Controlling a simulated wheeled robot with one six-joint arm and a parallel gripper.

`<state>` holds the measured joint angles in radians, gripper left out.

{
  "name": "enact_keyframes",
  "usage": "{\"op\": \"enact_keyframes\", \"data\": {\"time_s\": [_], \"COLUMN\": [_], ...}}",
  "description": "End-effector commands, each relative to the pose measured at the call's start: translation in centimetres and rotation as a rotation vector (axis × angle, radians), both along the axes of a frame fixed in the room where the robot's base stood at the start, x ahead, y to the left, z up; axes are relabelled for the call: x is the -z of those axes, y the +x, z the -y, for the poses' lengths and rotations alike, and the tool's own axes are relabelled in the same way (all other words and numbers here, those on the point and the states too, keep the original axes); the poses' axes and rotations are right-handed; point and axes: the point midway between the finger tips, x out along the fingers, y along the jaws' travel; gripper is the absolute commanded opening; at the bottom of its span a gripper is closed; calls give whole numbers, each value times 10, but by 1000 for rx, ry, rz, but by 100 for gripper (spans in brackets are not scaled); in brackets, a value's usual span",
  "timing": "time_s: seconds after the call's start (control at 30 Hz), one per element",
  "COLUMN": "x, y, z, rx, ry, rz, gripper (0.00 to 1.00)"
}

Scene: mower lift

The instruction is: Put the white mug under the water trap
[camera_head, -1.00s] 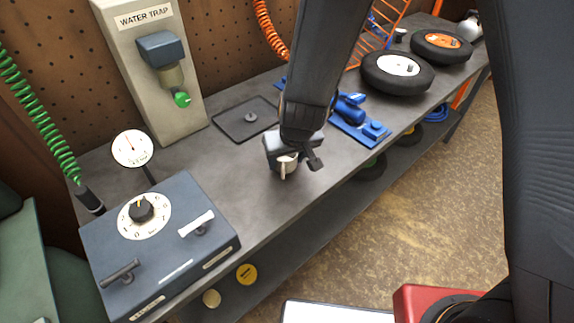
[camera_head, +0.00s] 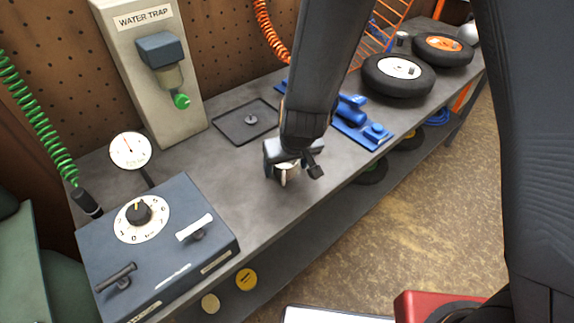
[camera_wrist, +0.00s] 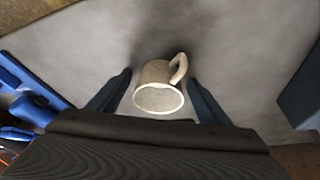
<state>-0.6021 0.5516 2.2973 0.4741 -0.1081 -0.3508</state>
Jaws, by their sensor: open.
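The white mug (camera_wrist: 155,88) sits on the grey bench between the open fingers of my gripper (camera_wrist: 160,98) in the wrist view. Its handle points up and to the right there. In the head view my gripper (camera_head: 290,172) hangs over the mug (camera_head: 287,176) and hides most of it. I cannot tell whether the fingers touch the mug. The water trap (camera_head: 165,62) is a labelled grey stand at the back left of the bench, with a blue cap, a clear bowl and a green valve (camera_head: 181,101) at its bottom.
A dark tray (camera_head: 226,133) with a small metal part lies right of the trap. A blue control box (camera_head: 158,245) with a dial and levers stands at front left, near a round gauge (camera_head: 130,151). Blue tools (camera_head: 362,128) and wheels (camera_head: 398,75) lie to the right.

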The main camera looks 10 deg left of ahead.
Motion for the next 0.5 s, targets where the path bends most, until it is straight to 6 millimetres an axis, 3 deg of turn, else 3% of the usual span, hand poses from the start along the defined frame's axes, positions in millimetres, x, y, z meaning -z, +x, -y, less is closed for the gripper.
{"op": "enact_keyframes", "data": {"time_s": [0.17, 0.5], "x": [-12, -68], "y": [-2, -23], "z": [1, 12], "rx": [2, 1], "ry": [1, 0], "rz": [1, 0], "gripper": [71, 71]}}
